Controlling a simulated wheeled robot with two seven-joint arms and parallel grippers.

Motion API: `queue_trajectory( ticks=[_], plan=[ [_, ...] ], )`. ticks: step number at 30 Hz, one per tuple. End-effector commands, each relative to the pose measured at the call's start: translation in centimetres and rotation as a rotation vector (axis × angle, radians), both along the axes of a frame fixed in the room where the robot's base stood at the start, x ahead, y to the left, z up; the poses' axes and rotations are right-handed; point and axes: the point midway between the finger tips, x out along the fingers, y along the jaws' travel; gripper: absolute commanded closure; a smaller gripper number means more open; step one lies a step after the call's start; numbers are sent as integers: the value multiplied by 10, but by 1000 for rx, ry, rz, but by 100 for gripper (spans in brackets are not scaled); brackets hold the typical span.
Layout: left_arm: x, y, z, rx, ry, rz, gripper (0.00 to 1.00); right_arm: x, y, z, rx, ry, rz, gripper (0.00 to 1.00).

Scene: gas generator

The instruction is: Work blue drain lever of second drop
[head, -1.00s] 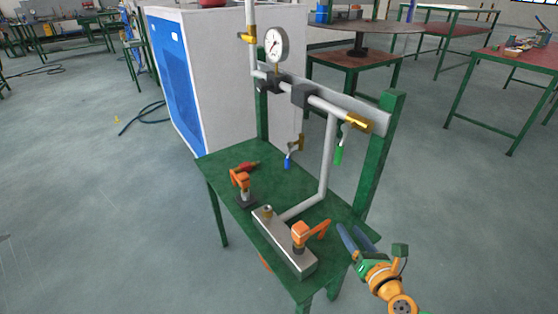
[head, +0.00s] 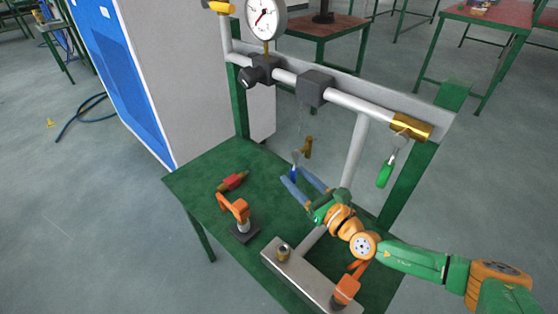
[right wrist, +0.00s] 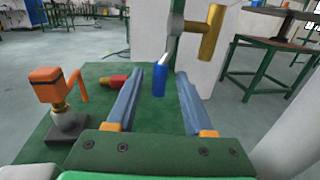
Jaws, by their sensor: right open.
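The blue drain lever (head: 294,174) hangs below a small brass valve (head: 307,147) under the grey pipe. In the right wrist view the blue lever (right wrist: 159,80) shows between the fingers, beyond their near parts, with the brass valve (right wrist: 211,32) above and to its right. My right gripper (head: 296,174) is open, its two blue-grey fingers pointing toward the lever. I cannot tell whether a finger touches it. In the right wrist view the open gripper (right wrist: 172,72) holds nothing. My left gripper is not in view.
A green table (head: 200,183) carries an orange-handled valve (head: 236,209), a red-handled part (head: 233,181) and a metal block (head: 297,272). A vertical pipe (head: 355,150) stands right of the lever. A green lever (head: 385,172) hangs from a brass valve (head: 411,127) further right.

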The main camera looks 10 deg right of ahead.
Motion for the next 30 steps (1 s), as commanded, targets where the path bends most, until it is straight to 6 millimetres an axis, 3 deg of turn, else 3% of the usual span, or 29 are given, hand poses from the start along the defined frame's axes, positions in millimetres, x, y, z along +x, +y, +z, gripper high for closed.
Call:
queue_trajectory(
  ticks=[7,16,17,22,30],
  plan=[
    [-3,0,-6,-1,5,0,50,42,17,0,2,-4,-1,48],
    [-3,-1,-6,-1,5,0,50,49,20,0,1,0,-1,48],
    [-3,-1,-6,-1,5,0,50,49,20,0,1,0,-1,53],
    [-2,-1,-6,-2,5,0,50,49,19,0,1,0,-1,99],
    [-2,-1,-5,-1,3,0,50,48,19,0,1,0,-1,100]
  ],
)
